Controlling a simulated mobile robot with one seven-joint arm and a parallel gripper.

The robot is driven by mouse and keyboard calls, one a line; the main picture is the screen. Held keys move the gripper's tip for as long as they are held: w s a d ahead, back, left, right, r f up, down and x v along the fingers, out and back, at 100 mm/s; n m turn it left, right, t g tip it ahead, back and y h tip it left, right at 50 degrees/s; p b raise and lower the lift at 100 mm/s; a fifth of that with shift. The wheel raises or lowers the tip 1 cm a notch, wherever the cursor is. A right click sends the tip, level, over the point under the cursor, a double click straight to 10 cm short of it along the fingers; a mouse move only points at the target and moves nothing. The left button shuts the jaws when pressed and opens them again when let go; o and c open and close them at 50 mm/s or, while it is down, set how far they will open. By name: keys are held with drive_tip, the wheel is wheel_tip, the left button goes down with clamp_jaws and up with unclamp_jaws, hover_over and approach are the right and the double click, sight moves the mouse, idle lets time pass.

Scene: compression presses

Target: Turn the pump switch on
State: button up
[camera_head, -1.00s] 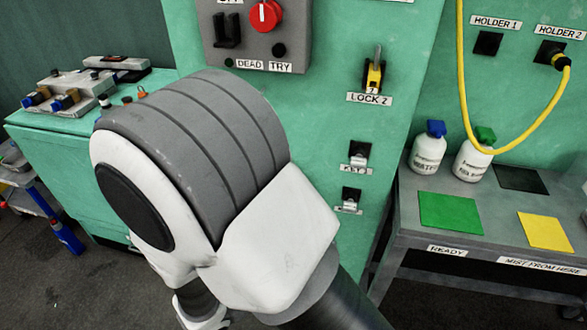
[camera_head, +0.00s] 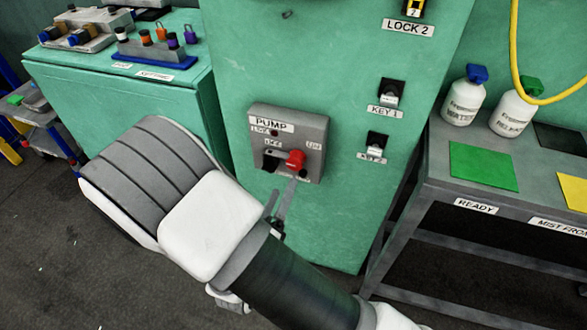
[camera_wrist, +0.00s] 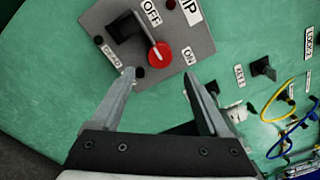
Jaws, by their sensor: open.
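The grey pump box (camera_head: 257,122) is on the green cabinet front in the head view, with OFF and ON labels. Its switch has a red round end (camera_head: 296,160). In the wrist view, the pump box (camera_wrist: 192,38) is tilted, and the red end (camera_wrist: 159,54) sits on a lever beside a black block, near the ON label. My gripper (camera_head: 284,187) is just below the box in the head view. In the wrist view my gripper (camera_wrist: 160,77) is open and empty, with its fingers spread below the red end and apart from it.
The KEY 1 slot (camera_head: 391,93) and KEY 2 slot (camera_head: 376,145) are on the cabinet to the right. A grey table (camera_head: 440,180) with white bottles and a green mat stands at the right. A green bench (camera_head: 120,85) stands at the left.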

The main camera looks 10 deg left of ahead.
sight(294, 166)
drive_tip(key=w, duration=0.3)
drive_tip(key=w+b, duration=0.1)
drive_tip(key=w, duration=0.4)
drive_tip(key=shift+w+d+b, duration=0.3)
drive_tip(key=shift+w+d, duration=0.05)
clamp_jaws()
idle(0.9)
